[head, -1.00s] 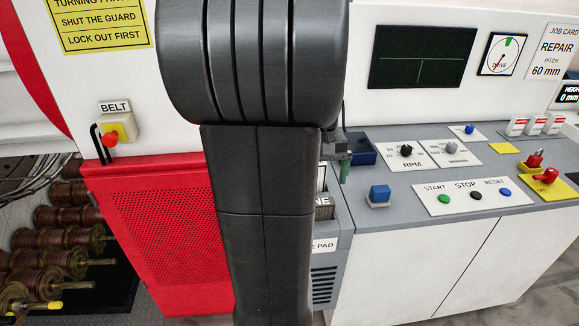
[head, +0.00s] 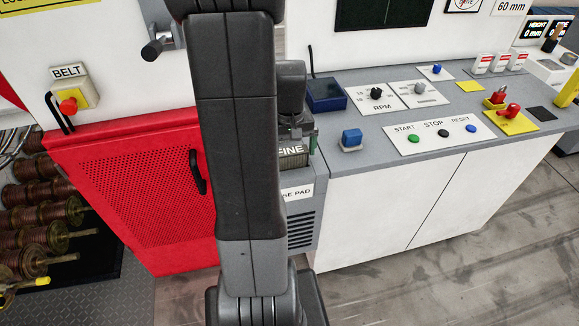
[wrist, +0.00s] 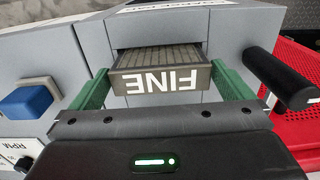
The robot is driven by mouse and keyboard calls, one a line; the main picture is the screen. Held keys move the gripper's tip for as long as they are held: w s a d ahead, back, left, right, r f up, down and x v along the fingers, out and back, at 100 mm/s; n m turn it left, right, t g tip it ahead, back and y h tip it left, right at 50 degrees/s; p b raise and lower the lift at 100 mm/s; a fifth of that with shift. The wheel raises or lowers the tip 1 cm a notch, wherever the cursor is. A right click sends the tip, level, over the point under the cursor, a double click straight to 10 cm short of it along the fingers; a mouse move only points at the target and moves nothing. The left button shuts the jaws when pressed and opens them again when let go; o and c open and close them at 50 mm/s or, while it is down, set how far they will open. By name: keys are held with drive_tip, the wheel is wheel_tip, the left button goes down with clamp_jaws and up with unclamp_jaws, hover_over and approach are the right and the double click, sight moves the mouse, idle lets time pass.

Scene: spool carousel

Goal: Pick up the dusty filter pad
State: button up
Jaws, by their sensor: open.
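The filter pad (wrist: 160,80) is a dark grey-brown pleated block with the word FINE on its front edge. In the wrist view it sits in a slot of the grey housing (wrist: 258,25), its front end sticking out. My gripper (wrist: 164,88) is open, with one green finger on each side of the pad's front end; I cannot tell whether they touch it. In the head view the pad (head: 292,152) shows just right of my arm, under the gripper, partly hidden. A label ending "SE PAD" is on the housing below it.
A red perforated guard (head: 130,195) with a black handle stands left of the housing. To the right is the grey console (head: 365,150) with a blue button (head: 351,138), a blue tray (head: 327,95) and several switches. Copper spools (head: 40,215) are at the far left.

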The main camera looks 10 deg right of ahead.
sight(290, 168)
drive_tip(key=shift+f, duration=1.25)
drive_tip(key=shift+c, duration=0.4)
drive_tip(key=c, duration=0.7)
drive_tip(key=shift+o, duration=0.2)
drive_tip(key=shift+r, duration=0.15)
